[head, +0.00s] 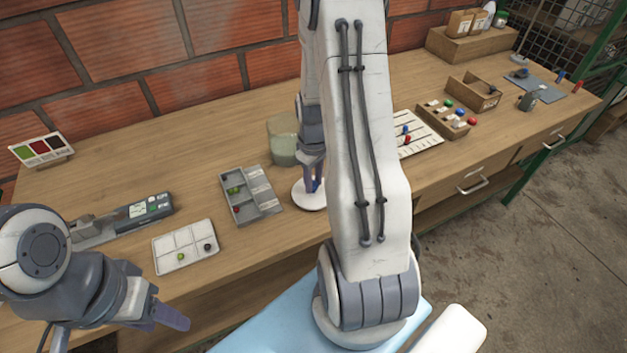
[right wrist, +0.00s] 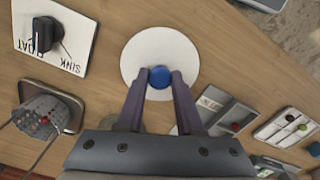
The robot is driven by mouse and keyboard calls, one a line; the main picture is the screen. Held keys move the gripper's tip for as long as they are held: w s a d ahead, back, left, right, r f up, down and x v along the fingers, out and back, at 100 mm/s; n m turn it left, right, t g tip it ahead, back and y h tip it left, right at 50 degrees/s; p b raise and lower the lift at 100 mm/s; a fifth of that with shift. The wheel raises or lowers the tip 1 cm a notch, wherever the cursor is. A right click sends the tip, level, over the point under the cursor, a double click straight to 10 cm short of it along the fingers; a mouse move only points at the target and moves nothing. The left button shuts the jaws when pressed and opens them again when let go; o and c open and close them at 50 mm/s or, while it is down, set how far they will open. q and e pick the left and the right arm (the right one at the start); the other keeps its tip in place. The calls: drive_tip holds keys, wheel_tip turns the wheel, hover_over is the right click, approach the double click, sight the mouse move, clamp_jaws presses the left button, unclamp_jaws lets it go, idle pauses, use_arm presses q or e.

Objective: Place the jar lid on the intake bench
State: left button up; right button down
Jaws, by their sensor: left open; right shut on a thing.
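A white round disc with a blue knob, which looks like the jar lid (right wrist: 160,45), lies flat below my right gripper (right wrist: 161,77). The fingers are shut on the blue knob. In the head view the lid (head: 311,201) is over the wooden intake bench (head: 108,196), right of the grey compartment tray; I cannot tell if it touches the wood. My right arm hides part of this area. A greenish jar (head: 283,146) stands just behind the lid. My left gripper (head: 168,313) is open and empty, low at the left near the bench front.
Grey compartment tray (head: 238,205), white tray (head: 172,257) and a device with a display (head: 145,209) stand left of the lid. A wooden rack (head: 446,118) and open box (head: 473,97) stand to the right. A float/sink panel (right wrist: 72,30) shows in the wrist view.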

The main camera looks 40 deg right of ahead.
drive_tip(key=shift+f, duration=0.2)
drive_tip(key=shift+f, duration=0.15)
drive_tip(key=c, duration=0.6)
unclamp_jaws()
drive_tip(key=shift+o, duration=0.2)
